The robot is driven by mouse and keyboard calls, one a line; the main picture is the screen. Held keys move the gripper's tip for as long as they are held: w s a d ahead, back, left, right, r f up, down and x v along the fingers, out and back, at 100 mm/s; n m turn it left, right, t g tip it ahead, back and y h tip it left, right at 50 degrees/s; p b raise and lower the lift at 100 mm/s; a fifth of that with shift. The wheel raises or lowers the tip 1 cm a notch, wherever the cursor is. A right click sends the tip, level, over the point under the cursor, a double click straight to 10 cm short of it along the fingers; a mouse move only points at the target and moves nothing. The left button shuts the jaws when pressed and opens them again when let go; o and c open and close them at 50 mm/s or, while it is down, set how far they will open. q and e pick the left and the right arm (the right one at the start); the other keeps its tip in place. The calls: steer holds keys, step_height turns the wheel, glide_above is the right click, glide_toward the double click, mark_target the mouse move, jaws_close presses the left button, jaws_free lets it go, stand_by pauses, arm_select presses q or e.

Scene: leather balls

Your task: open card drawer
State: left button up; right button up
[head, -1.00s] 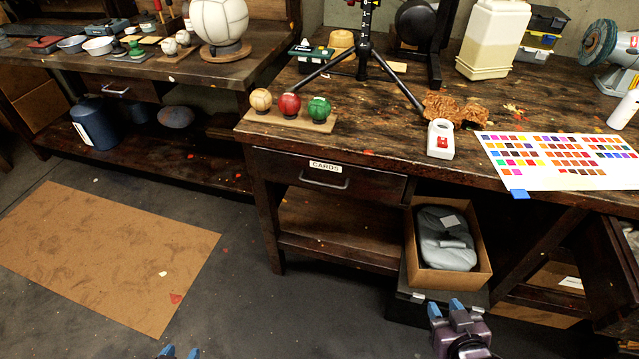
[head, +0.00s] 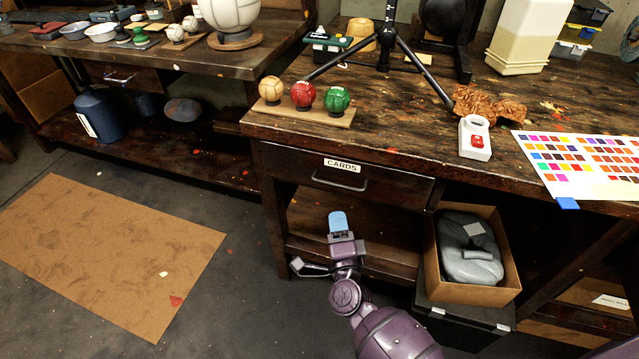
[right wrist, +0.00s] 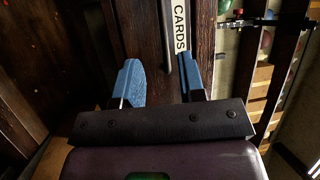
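The card drawer (head: 390,186) is a dark wooden drawer under the right workbench, with a white "CARDS" label (head: 342,165) and a metal bar handle (head: 340,182). It looks shut. My right gripper (head: 338,222) is in front of and below the handle in the head view, its blue fingertips apart from it. In the right wrist view the blue fingers of the right gripper (right wrist: 160,80) are spread with nothing between them; the handle (right wrist: 168,40) and the label (right wrist: 180,25) lie ahead, the drawer turned sideways. My left gripper does not show now.
A cardboard box (head: 432,275) with a grey item stands right of the drawer's lower shelf. Three balls on a wooden board (head: 290,115) sit on the bench above the drawer. The floor at left holds a brown mat (head: 100,250).

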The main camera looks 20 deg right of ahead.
mark_target(336, 185)
steer(key=shift+m+h, duration=0.4)
steer(key=shift+m, duration=0.1)
steer(key=x, duration=1)
steer(key=shift+w+d+r+b, duration=0.2)
steer(key=shift+w+d+b, duration=0.1)
steer(key=shift+d+b, duration=0.15)
steer(key=shift+c, duration=0.3)
jaws_close()
